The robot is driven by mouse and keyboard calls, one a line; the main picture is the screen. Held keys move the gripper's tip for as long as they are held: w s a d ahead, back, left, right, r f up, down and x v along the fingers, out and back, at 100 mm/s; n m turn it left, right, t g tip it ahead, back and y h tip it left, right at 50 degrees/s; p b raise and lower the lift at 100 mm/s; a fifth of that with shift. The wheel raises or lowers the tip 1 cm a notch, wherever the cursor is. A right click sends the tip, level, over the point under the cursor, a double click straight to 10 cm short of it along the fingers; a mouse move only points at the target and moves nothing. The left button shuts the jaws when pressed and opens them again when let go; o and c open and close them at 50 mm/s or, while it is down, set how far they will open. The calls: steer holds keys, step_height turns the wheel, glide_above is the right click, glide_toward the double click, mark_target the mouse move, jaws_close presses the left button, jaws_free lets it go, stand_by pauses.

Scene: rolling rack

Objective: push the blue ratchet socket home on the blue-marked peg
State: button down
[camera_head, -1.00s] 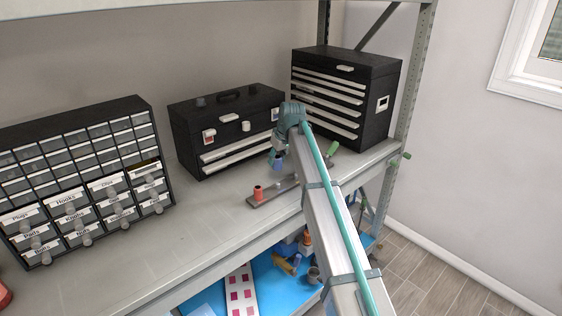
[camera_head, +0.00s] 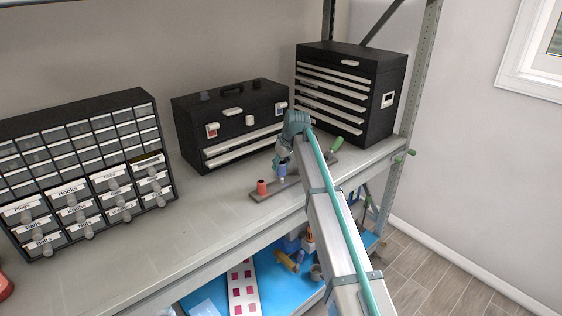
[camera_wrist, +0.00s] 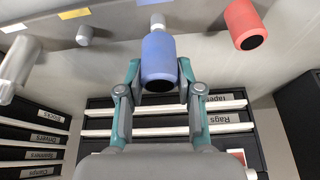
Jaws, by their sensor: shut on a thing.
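The blue ratchet socket (camera_wrist: 158,55) is held between the two fingers of my gripper (camera_wrist: 158,88) in the wrist view. In the head view it shows as a small blue piece (camera_head: 282,171) upright over the rail. A pale peg (camera_wrist: 157,20) stands in line with the socket's far end, beside a blue mark (camera_wrist: 150,2) on the rail. I cannot tell whether the peg's tip is inside the socket. My gripper (camera_head: 284,162) is shut on the socket, with its fingers pointing down at the rail (camera_head: 262,194).
A red socket (camera_head: 262,187) stands on the rail beside the blue one. Another bare peg (camera_wrist: 84,35) stands by a yellow mark. A green piece (camera_head: 337,142) is at the rail's far end. A black toolbox (camera_head: 190,125) and drawer chest (camera_head: 390,75) stand behind.

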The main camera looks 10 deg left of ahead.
mark_target(281, 173)
steer(key=shift+f, duration=0.65)
steer(key=shift+f+b, duration=0.3)
steer(key=shift+f, duration=0.05)
steer(key=shift+f+b, duration=0.45)
steer(key=shift+f, duration=0.65)
steer(key=c, duration=0.7)
jaws_free()
steer(key=v, duration=1.2)
steer(key=shift+f, duration=0.1)
